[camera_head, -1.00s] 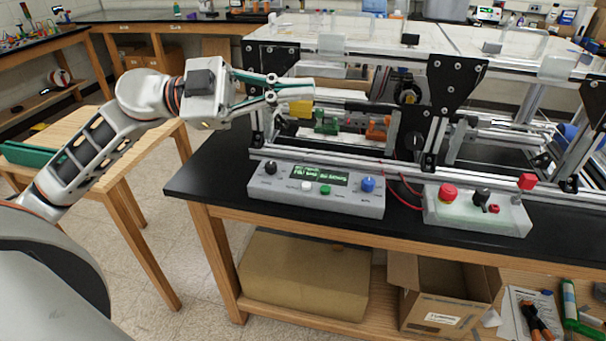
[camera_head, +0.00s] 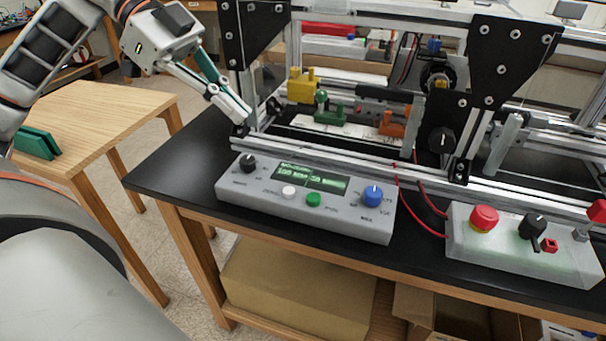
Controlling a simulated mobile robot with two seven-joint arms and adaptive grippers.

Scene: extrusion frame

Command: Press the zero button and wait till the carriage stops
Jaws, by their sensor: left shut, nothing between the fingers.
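A grey control box (camera_head: 330,212) lies on the black bench in front of the extrusion frame. Its top has a lit green display (camera_head: 311,178), a white button (camera_head: 289,192) that seems to carry the zero label, a green button (camera_head: 314,199), a black knob (camera_head: 248,163) and a blue knob (camera_head: 372,195). My left gripper (camera_head: 240,118) is shut and empty, its fingers pointing down and right. It is above and behind the box's left end, apart from the white button. A dark unit with a round part (camera_head: 436,82) sits inside the frame; I cannot tell whether it is the carriage. My right gripper is out of view.
A second box with a red stop button (camera_head: 484,218) stands to the right, joined by red cables. The frame's front rail (camera_head: 330,160) runs just behind the control box. Yellow (camera_head: 302,86), green (camera_head: 326,107) and orange (camera_head: 393,122) parts sit inside the frame.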

